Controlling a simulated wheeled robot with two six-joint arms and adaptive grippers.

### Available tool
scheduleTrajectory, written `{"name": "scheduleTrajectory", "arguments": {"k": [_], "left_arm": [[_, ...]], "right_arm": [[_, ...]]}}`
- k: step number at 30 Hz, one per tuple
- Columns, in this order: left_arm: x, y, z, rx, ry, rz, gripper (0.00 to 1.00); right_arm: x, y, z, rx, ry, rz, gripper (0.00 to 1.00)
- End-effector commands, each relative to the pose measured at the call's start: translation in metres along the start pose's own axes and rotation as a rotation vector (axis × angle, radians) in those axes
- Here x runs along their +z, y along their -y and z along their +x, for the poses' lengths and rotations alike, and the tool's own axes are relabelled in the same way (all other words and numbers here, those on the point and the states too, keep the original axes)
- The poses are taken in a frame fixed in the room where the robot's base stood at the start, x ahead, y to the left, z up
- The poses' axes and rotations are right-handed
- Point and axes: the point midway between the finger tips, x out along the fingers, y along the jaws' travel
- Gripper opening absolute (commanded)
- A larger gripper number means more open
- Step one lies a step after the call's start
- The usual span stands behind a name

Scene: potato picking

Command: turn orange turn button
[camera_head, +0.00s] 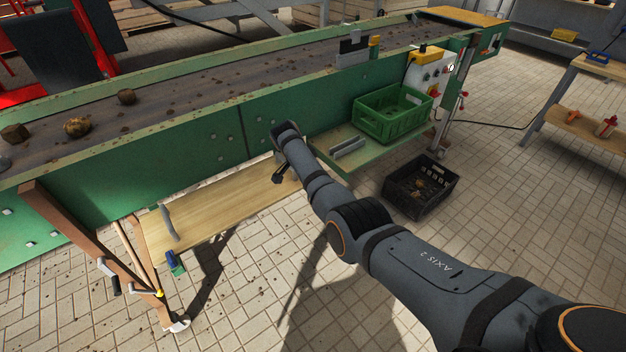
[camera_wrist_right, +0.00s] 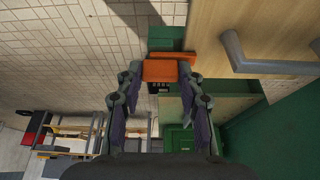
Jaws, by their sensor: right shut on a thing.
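An orange turn button (camera_wrist_right: 160,71) shows in the right wrist view, between the fingertips of my right gripper (camera_wrist_right: 160,84). The fingers are shut on its two sides. An orange bar shows just behind it, against a green part and the edge of a wooden board. In the head view my right arm comes in from the right, and my right gripper (camera_head: 278,177) is small and partly hidden by the wrist, over the right end of the wooden board (camera_head: 215,215). The button cannot be made out there. My left gripper is not in view.
A green conveyor (camera_head: 200,145) with a few potatoes or clods runs behind the board. A grey handle (camera_head: 168,222) stands on the board's left end. A green crate (camera_head: 370,124) sits on a shelf to the right, and a black crate (camera_head: 397,205) on the floor. Tiled floor lies open in front.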

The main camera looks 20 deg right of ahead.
Motion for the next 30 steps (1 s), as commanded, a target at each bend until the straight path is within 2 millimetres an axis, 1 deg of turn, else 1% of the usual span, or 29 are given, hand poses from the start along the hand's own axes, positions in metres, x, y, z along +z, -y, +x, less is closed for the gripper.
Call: {"name": "scheduleTrajectory", "arguments": {"k": [2, 3, 8, 16, 19, 23, 27, 30], "left_arm": [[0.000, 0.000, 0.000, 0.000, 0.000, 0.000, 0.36], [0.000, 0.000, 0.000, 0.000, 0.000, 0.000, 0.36], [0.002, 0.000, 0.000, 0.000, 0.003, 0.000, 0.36], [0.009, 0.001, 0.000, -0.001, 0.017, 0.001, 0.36], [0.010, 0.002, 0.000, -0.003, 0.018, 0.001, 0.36], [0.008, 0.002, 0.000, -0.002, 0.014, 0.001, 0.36], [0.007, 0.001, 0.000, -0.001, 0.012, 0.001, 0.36], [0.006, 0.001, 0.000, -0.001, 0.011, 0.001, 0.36]], "right_arm": [[0.000, 0.000, 0.000, -0.001, 0.000, 0.002, 0.06], [0.000, 0.000, 0.000, -0.001, 0.000, 0.002, 0.39], [0.000, 0.000, 0.000, -0.001, 0.000, 0.001, 0.60], [0.000, 0.000, 0.000, -0.001, 0.000, 0.000, 0.60], [0.000, 0.001, -0.006, -0.003, 0.000, 0.000, 0.60], [0.001, 0.001, -0.029, -0.006, 0.000, 0.000, 0.60], [0.001, 0.001, -0.065, -0.006, 0.001, 0.001, 0.60], [0.000, 0.001, -0.088, -0.005, 0.000, 0.001, 0.60]]}}
